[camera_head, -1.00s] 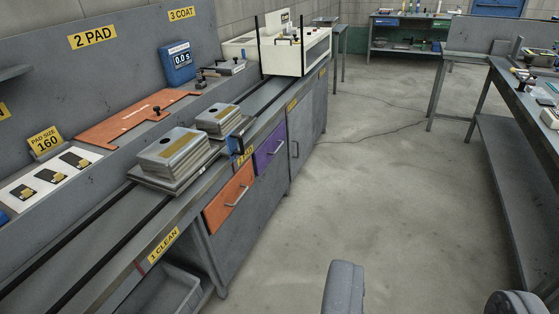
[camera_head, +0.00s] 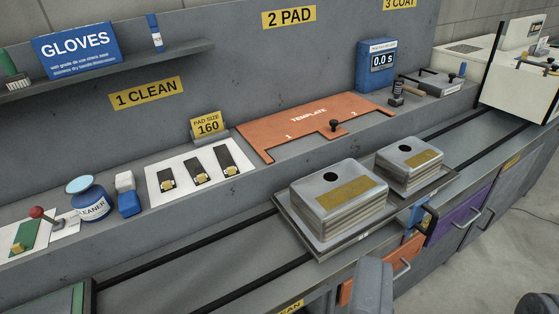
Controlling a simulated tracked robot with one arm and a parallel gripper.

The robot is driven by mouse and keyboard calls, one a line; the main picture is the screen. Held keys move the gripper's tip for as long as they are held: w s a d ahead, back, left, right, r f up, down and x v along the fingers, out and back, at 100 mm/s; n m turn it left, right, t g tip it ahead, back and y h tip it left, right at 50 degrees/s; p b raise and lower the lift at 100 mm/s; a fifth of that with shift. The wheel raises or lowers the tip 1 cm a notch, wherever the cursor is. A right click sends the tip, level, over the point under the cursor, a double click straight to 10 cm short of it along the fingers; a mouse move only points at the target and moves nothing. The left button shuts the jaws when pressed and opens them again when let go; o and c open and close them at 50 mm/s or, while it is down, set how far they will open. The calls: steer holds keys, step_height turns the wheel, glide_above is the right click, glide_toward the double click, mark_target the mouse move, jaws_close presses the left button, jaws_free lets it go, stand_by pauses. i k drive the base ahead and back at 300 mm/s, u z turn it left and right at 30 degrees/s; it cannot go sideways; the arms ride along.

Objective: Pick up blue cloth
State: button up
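I cannot make out a sure blue cloth. A small blue-and-white item (camera_head: 128,200) stands on the back ledge at the left, between the cleaner bottle (camera_head: 92,200) and a white card with dark pads; it is too small to tell whether it is cloth. My gripper (camera_head: 455,290) shows only as two grey finger parts at the bottom edge, wide apart, with nothing seen between them. It is in front of the bench, well away from the blue-and-white item.
A tray (camera_head: 333,250) with two metal blocks stands on the bench rails. An orange template (camera_head: 310,118) lies on the ledge. A shelf (camera_head: 120,70) with a gloves box (camera_head: 75,45) juts out at upper left. Floor is clear at lower right.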

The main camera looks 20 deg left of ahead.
mark_target(128, 204)
steer(key=u, duration=0.7)
steer(key=i, duration=1.05)
steer(key=u, duration=0.7)
steer(key=i, duration=0.35)
steer(key=u, duration=0.2)
